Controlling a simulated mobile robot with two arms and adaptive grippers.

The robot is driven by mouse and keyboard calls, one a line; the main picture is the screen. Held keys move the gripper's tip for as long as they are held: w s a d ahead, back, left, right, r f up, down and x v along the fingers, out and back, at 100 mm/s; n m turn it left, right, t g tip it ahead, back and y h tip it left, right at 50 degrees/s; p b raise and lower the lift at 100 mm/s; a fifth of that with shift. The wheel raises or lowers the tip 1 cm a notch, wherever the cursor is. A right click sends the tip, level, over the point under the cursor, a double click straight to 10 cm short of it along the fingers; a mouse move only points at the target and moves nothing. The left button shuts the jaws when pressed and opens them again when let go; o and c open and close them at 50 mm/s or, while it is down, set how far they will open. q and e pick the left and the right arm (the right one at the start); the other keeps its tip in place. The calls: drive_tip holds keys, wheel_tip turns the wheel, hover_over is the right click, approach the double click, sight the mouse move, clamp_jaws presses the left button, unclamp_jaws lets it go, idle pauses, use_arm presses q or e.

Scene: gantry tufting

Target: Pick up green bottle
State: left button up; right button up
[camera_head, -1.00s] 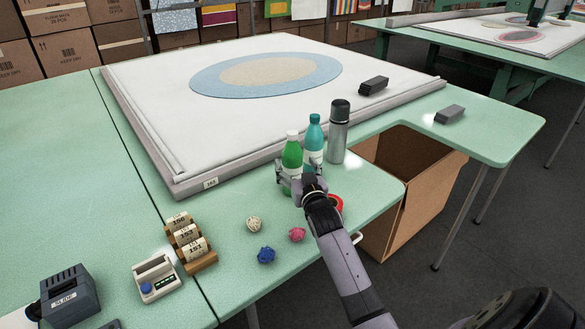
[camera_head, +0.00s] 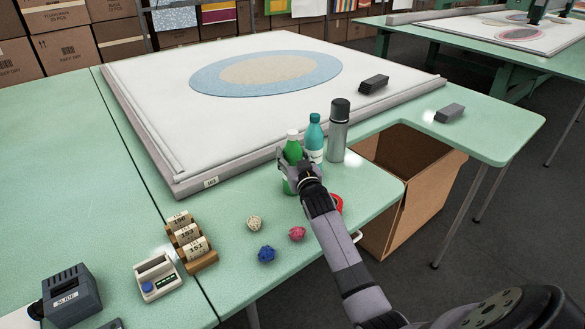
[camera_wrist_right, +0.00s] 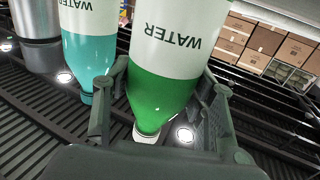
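The green bottle (camera_head: 292,152) with a white cap and white label stands upright on the table, partly hidden by my right gripper. My right gripper (camera_head: 293,164) is around its upper part. In the right wrist view the green bottle (camera_wrist_right: 162,92), labelled WATER, appears upside down between the two fingers of the right gripper (camera_wrist_right: 168,110). The fingers are spread, one on each side, close to it; firm contact cannot be made out. My left gripper is not in view.
A teal bottle (camera_head: 314,138) stands just right of the green one, with a grey flask (camera_head: 338,130) beyond it. The framed white board (camera_head: 150,95) lies behind. A red roll (camera_head: 336,203) is beside my arm. Yarn balls (camera_head: 266,254) lie in front.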

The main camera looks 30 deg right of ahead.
drive_tip(key=c, duration=1.1)
drive_tip(key=shift+r, duration=0.1)
clamp_jaws()
